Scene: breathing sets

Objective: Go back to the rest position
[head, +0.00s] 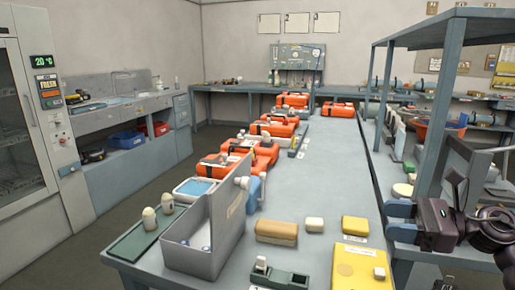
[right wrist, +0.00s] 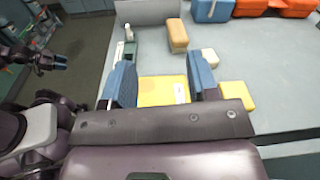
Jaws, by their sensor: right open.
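My right gripper (head: 390,221) is at the right of the head view, beside the right edge of the long grey table (head: 322,185). Its two blue-grey fingers are apart with nothing between them. In the right wrist view the right gripper (right wrist: 161,66) is open above the table, and a flat yellow box (right wrist: 162,91) shows beyond and below the fingers. What looks like my left gripper (right wrist: 48,62) shows small at the left of the right wrist view. Its jaws are too small to read. No left arm shows in the head view.
On the near table are a grey bin (head: 205,236), a green tray (head: 140,236) with two pale objects, a tan block (head: 277,232) and a yellow box (head: 357,263). Orange packs (head: 222,165) stand farther back. A shelf frame (head: 437,105) rises at right. Floor is clear at left.

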